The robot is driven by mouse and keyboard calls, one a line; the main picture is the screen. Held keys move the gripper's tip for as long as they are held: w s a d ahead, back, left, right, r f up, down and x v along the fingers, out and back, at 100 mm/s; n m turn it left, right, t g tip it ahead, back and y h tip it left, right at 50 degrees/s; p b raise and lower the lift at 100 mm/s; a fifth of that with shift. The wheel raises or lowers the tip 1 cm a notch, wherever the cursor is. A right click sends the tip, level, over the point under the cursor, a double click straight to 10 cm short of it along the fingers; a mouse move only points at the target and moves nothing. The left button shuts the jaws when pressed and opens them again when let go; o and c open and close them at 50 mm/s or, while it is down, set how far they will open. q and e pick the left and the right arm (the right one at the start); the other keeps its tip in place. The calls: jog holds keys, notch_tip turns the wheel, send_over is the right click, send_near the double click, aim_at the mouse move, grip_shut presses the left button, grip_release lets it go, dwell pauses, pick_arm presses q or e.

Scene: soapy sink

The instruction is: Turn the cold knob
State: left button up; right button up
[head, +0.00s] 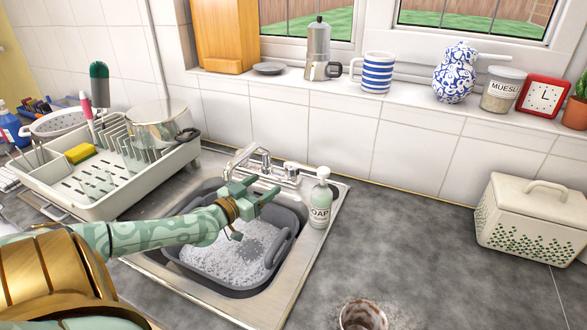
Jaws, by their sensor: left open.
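The sink tap (254,152) is a chrome mixer at the back of the steel sink (325,218). A chrome knob (291,171) shows at its right end. The tap's left part is partly behind my gripper, and I cannot tell from markings which knob is cold. My left gripper (259,188) reaches in from the left over the sink. It is open and empty, with its fingers just in front of the tap. It appears apart from the right knob. My right gripper is not in view.
A grey basin (286,246) of suds sits in the sink. A soap bottle (320,200) stands close right of the tap. A dish rack (97,207) stands left, and a white patterned box (535,222) right. A dirty cup (362,316) is at the front. The right counter is mostly clear.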

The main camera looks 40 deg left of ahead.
aim_at(287, 169)
pick_arm(q)
jog(key=w+b, duration=0.2)
jog(key=w, duration=0.2)
jog(key=w+b, duration=0.2)
jog(key=w, duration=0.2)
jog(key=w+b, duration=0.1)
jog(key=w, duration=0.3)
jog(key=shift+w+a+f+b, duration=0.15)
jog(key=shift+a+f+b, duration=0.1)
jog(key=shift+b, duration=0.15)
jog(key=shift+w+r, duration=0.2)
jog(key=shift+w, duration=0.3)
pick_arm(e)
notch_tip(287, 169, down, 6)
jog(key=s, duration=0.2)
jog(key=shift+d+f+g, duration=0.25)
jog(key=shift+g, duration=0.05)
